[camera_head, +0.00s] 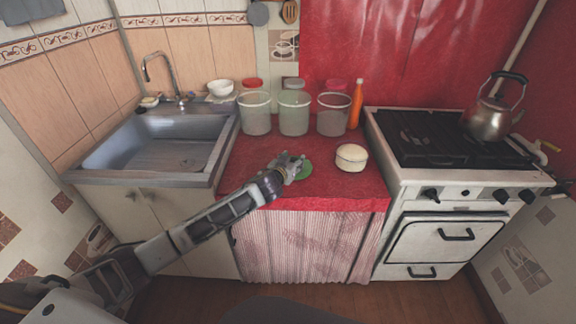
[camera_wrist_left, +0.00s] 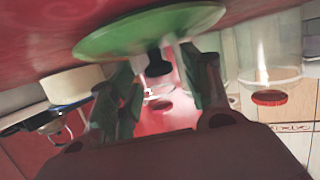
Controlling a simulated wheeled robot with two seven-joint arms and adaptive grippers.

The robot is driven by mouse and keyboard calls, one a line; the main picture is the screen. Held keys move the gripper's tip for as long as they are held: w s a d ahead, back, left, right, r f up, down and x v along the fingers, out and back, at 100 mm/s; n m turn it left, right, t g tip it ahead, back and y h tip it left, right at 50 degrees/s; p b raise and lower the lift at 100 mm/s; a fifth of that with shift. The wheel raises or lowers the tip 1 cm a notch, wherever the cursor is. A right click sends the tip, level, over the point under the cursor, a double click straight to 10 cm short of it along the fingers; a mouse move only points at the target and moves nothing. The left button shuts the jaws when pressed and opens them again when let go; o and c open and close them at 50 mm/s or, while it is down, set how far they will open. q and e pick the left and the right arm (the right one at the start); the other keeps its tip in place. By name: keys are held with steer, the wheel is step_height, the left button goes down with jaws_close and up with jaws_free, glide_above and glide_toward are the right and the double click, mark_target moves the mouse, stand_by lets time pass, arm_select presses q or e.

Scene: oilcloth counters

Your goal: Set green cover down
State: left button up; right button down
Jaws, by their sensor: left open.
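The green cover (camera_head: 305,171) is at the front middle of the red counter, partly hidden by my left gripper (camera_head: 293,163). In the left wrist view, which looks upside down, the green cover (camera_wrist_left: 150,30) lies flat along the red surface, its dark knob (camera_wrist_left: 158,68) facing my gripper. My left gripper (camera_wrist_left: 160,80) is open, with its fingers on either side of the knob. Whether the fingers touch the knob or cover is unclear. My right gripper does not show.
A round cream container (camera_head: 351,158) stands just right of the cover. Translucent buckets (camera_head: 293,113) and an orange bottle (camera_head: 355,105) stand behind. The sink (camera_head: 160,140) is at left, and the stove (camera_head: 440,165) with a kettle (camera_head: 489,117) at right. The red counter (camera_head: 245,155) has bare room left of the gripper.

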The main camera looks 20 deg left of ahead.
mark_target(294, 159)
arm_select(q)
steer(key=shift+r, duration=0.15)
steer(key=shift+s, duration=0.4)
steer(key=shift+v, duration=1.15)
steer(key=shift+p+v, duration=0.35)
steer(key=shift+v, duration=3.65)
steer(key=shift+s+r, duration=0.2)
steer(key=shift+s, duration=0.2)
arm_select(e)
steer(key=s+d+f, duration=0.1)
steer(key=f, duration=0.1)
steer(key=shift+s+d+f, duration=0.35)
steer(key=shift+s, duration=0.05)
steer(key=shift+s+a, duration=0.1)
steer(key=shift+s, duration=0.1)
